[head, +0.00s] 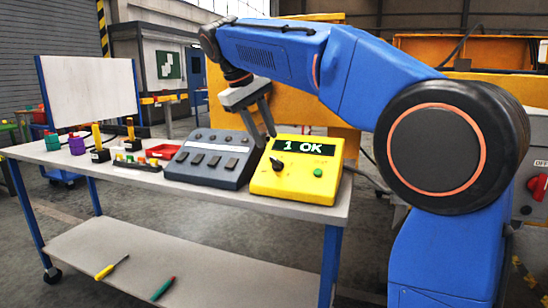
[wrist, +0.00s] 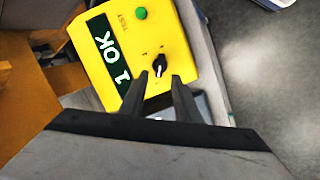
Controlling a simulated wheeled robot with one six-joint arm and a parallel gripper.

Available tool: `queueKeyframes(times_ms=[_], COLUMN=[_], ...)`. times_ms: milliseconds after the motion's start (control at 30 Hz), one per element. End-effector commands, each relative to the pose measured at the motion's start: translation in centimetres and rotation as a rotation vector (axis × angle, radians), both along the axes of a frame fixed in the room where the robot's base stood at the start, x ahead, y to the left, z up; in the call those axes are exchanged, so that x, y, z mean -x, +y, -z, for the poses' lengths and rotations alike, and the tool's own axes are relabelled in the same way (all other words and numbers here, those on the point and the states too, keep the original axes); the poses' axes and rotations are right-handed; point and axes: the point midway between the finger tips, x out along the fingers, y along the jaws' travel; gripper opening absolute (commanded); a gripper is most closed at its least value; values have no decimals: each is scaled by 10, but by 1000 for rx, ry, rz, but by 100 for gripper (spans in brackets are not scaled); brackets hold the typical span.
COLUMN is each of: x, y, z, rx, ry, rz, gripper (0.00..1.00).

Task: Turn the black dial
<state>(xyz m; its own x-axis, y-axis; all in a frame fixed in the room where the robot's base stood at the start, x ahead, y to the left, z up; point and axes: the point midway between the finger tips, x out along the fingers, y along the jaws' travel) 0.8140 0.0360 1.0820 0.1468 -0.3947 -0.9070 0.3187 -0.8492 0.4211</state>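The black dial (head: 277,163) is a small knob with a white pointer line on the sloped face of a yellow test box (head: 260,183). The box's display (head: 303,147) reads "1 OK", and a green button (head: 318,171) is on its right. My gripper (head: 266,140) is open and empty, just above and behind the dial in the head view. In the wrist view, the dial (wrist: 160,64) shows just beyond the gap between my two dark fingertips (wrist: 158,79). The fingers seem apart from the dial; the exact distance is hard to tell.
A grey control panel (head: 210,160) with dark buttons stands left of the yellow box on the workbench (head: 345,190). A red tray (head: 162,152) and several small coloured parts sit further left. Two tools lie on the lower shelf (head: 190,260).

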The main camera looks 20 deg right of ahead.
Motion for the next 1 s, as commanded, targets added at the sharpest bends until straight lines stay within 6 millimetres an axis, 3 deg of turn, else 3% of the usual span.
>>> queueKeyframes(times_ms=[400, 600, 900, 933, 1000], x=[-10, -12, -12, -12, -12], y=[-27, -32, -33, -33, -33], z=[61, 73, 75, 75, 75], rx=[0, 0, 0, 0, 0], ry=[1, -1, -1, -1, -1], rz=[0, 0, 0, 0, 0], gripper=[30, 30, 30, 27, 11])
